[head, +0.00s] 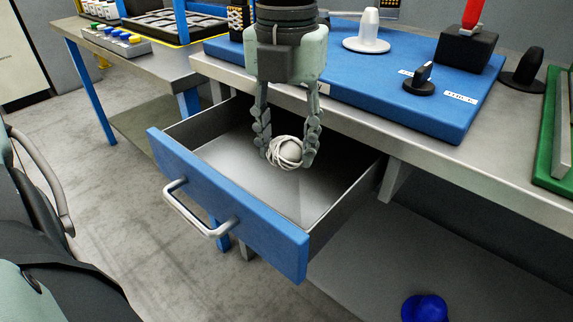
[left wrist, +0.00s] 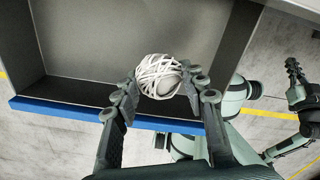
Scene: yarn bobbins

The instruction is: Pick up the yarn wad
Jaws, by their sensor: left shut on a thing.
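The yarn wad (head: 287,152) is a small whitish ball of wound strands. My left gripper (head: 287,150) is shut on it, one finger on each side, over the open drawer (head: 235,208). The wad also shows in the left wrist view (left wrist: 159,77), between the fingertips (left wrist: 158,92). The drawer has a blue front, a metal handle and grey inner walls; no other thing shows inside it. I cannot tell exactly how high the wad is above the drawer floor. In the left wrist view, part of my other arm shows at the right, with a gripper (left wrist: 297,80) that looks open.
The metal workbench (head: 480,175) stands above and behind the drawer. On it lies a blue board (head: 350,65) with a white cone-shaped piece (head: 367,35) and a black knob (head: 420,78). A blue object (head: 425,308) lies low at the bottom right. Another table stands at the left.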

